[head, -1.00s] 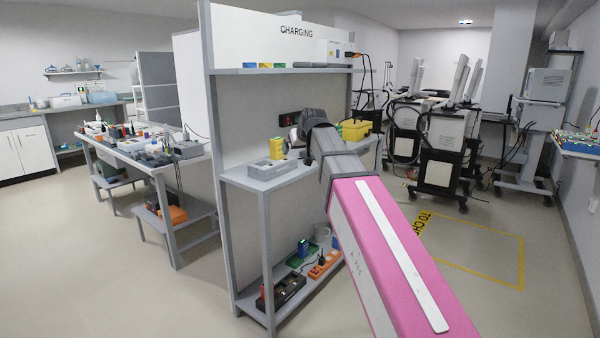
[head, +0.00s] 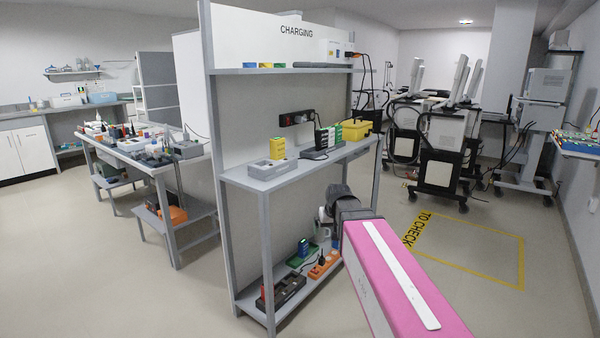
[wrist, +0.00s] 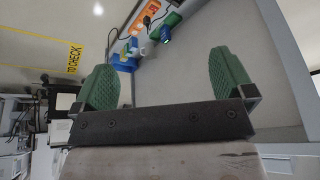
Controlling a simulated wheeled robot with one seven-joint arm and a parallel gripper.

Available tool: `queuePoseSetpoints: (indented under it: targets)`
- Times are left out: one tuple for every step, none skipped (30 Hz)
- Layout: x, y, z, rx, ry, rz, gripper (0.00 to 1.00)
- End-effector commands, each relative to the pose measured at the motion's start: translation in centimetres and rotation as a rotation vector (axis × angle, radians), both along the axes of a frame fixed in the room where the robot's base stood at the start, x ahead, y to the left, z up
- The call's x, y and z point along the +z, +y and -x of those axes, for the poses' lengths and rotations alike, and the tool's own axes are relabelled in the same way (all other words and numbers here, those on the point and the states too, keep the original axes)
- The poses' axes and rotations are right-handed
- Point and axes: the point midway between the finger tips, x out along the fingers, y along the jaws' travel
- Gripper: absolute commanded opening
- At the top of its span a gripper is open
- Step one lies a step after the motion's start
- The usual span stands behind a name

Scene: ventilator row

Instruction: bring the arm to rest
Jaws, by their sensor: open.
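My arm, with its pink cover, reaches from the lower right of the head view toward the right end of the charging shelf unit. Its dark wrist end is in front of the unit's lower part, below the middle shelf. My gripper (wrist: 167,85) shows in the wrist view with two green fingers spread wide apart. Nothing is between the fingers. In the head view the gripper's fingers cannot be made out.
The charging unit's middle shelf (head: 262,183) holds a yellow battery (head: 286,154), a grey charger (head: 267,169) and a yellow case (head: 354,130). Its lower shelf holds a green tray (head: 303,256) and orange strip (head: 322,266). Ventilator carts (head: 440,150) stand behind. Floor is clear at left.

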Motion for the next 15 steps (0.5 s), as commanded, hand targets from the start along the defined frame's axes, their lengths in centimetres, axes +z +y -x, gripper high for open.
queuePoseSetpoints:
  targets:
    - [-1.9, -0.9, 1.5, -0.015, 0.032, 0.006, 1.0]
    - [-2.9, -1.4, 2.2, -0.023, 0.051, 0.009, 1.0]
    - [-4.2, -1.9, 3.1, -0.034, 0.075, 0.013, 1.0]
    - [-5.1, -2.4, 3.8, -0.043, 0.094, 0.016, 1.0]
    - [-6.0, -2.8, 4.6, -0.051, 0.112, 0.02, 1.0]
    - [-7.3, -3.4, 5.6, -0.062, 0.136, 0.023, 1.0]
    - [-8.2, -3.8, 6.3, -0.071, 0.153, 0.027, 1.0]
    - [-9.0, -4.2, 7.1, -0.078, 0.171, 0.031, 1.0]
    - [-10.2, -4.7, 8.2, -0.089, 0.195, 0.035, 1.0]
    - [-11.0, -5.1, 9.0, -0.097, 0.213, 0.037, 1.0]
    - [-11.7, -5.4, 9.8, -0.105, 0.23, 0.04, 1.0]
    - [-12.7, -5.9, 10.8, -0.115, 0.253, 0.044, 1.0]
    - [-13.4, -6.3, 11.6, -0.122, 0.269, 0.046, 1.0]
    - [-14.0, -6.5, 12.3, -0.129, 0.284, 0.049, 1.0]
    - [-14.7, -6.9, 13.1, -0.136, 0.301, 0.052, 1.0]
